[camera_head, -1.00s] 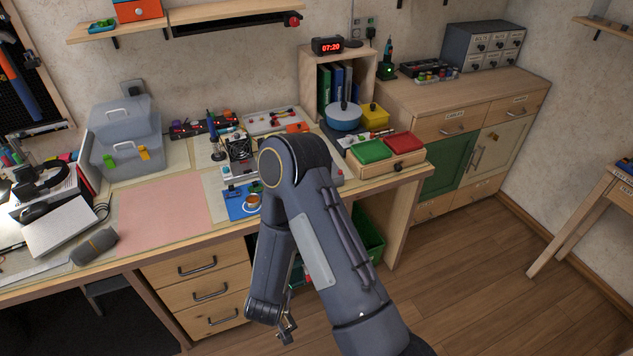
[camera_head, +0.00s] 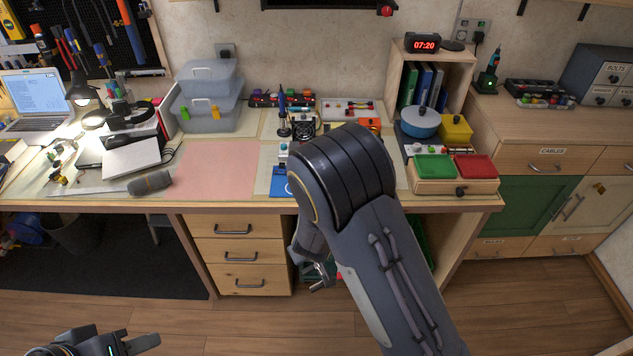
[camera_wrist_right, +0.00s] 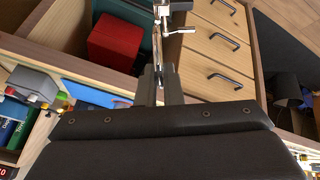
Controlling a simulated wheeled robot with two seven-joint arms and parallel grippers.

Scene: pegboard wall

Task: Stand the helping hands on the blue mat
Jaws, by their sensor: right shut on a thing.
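The blue mat (camera_head: 279,185) lies on the workbench near its front edge, mostly hidden behind my right arm in the head view. A blue surface that looks like it shows in the right wrist view (camera_wrist_right: 95,92). My right gripper (camera_wrist_right: 158,82) is shut on a thin metal piece with a clip-like end, which appears to be the helping hands (camera_wrist_right: 158,35).
A pink mat (camera_head: 217,168) lies bare left of the blue mat. A grey cylinder (camera_head: 150,183) lies farther left. A soldering iron stand (camera_head: 283,125) and small fan (camera_head: 304,129) stand behind. A wooden box with green and red trays (camera_head: 455,187) is at right. Drawers (camera_head: 240,250) are below.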

